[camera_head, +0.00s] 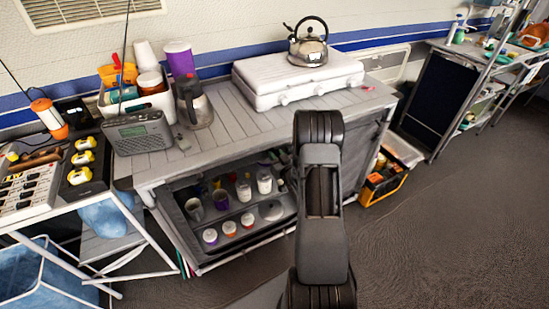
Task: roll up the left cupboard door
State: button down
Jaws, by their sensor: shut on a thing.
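The cupboard (148,179) stands under a grey slatted top, in the middle of the view. Its left front is open, and two shelves with cups and jars show inside. A dark grey band (225,176) runs under the top edge of this opening; I cannot tell whether it is the left door rolled up. My arm rises in front of the cupboard's right part and hides much of it. My gripper is not seen; the arm's links cover where it could be.
A stove (300,78) with a kettle (308,45) and a radio (139,132) stand on top. A side table (20,228) is at the left. An orange-black crate (384,184) sits on the floor to the right. The floor at the lower right is clear.

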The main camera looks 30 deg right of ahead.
jog(key=shift+r, duration=0.25)
jog(key=c, duration=1.2)
grip_release()
jog(key=shift+r, duration=0.1)
jog(key=shift+c, duration=0.2)
jog(key=shift+o, duration=1.4)
jog(key=shift+s, duration=0.1)
jog(key=s, duration=1.3)
jog(key=shift+s+a+b, duration=0.35)
jog(key=shift+a, duration=0.1)
